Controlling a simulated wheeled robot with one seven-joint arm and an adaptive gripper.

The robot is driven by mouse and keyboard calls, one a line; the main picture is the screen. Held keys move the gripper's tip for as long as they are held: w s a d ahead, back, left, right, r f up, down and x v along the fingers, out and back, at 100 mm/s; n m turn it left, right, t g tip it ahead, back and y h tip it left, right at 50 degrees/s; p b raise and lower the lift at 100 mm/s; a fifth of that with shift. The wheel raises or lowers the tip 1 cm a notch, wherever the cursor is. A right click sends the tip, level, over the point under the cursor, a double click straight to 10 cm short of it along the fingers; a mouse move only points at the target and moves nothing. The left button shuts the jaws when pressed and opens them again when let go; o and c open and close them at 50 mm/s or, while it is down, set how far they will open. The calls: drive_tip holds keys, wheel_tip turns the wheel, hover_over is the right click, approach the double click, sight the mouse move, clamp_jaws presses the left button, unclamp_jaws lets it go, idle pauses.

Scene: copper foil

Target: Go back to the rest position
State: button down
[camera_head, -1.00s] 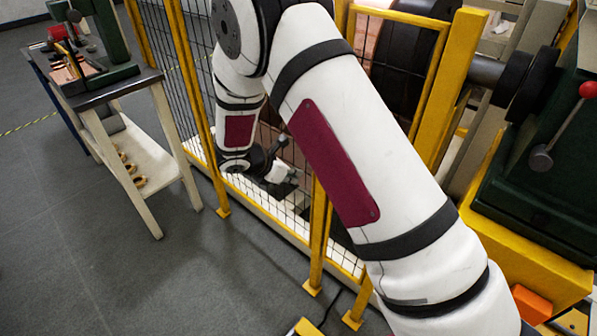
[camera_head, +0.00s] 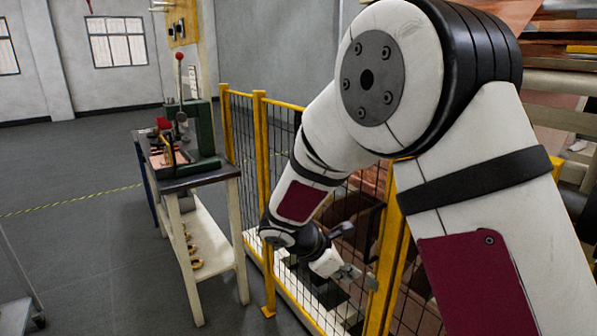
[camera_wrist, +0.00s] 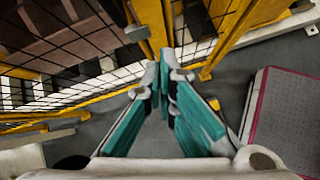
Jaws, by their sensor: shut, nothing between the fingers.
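My gripper (camera_head: 346,272) hangs low at the end of my white arm, in front of the yellow-framed mesh fence in the head view. In the wrist view my gripper (camera_wrist: 165,62) shows teal finger pads that come together at the tips. It is shut and nothing shows between the tips. Its fingers point toward the mesh fence and a yellow post. I cannot tell how close they are to the mesh.
The yellow-framed mesh fence (camera_head: 262,150) runs close along my arm. A workbench (camera_head: 205,180) with a green press (camera_head: 203,135) stands to the left. Open grey floor (camera_head: 85,240) lies further left. A cart edge (camera_head: 15,312) shows at the lower left.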

drive_tip(key=s+d+r+m+g+y+p, duration=0.1)
drive_tip(key=s+d+r+m, duration=0.2)
drive_tip(key=s+r, duration=0.15)
drive_tip(key=s+d+r+m+p, duration=0.1)
drive_tip(key=s+d+r+m, duration=0.15)
drive_tip(key=r, duration=0.35)
drive_tip(key=s+r+m+y+p, duration=0.1)
drive_tip(key=s+r+m+y, duration=0.1)
drive_tip(key=s+r+m, duration=0.3)
drive_tip(key=s+d+r+m+t+y+p, duration=0.1)
drive_tip(key=s+r+m, duration=0.3)
drive_tip(key=s, duration=0.9)
drive_tip(key=s+r+m+y+p, duration=0.3)
drive_tip(key=s+r+m, duration=0.2)
drive_tip(key=s, duration=0.4)
drive_tip(key=shift+d+r+m+t, duration=0.3)
drive_tip(key=shift+d+m+t, duration=0.1)
drive_tip(key=shift+m, duration=0.15)
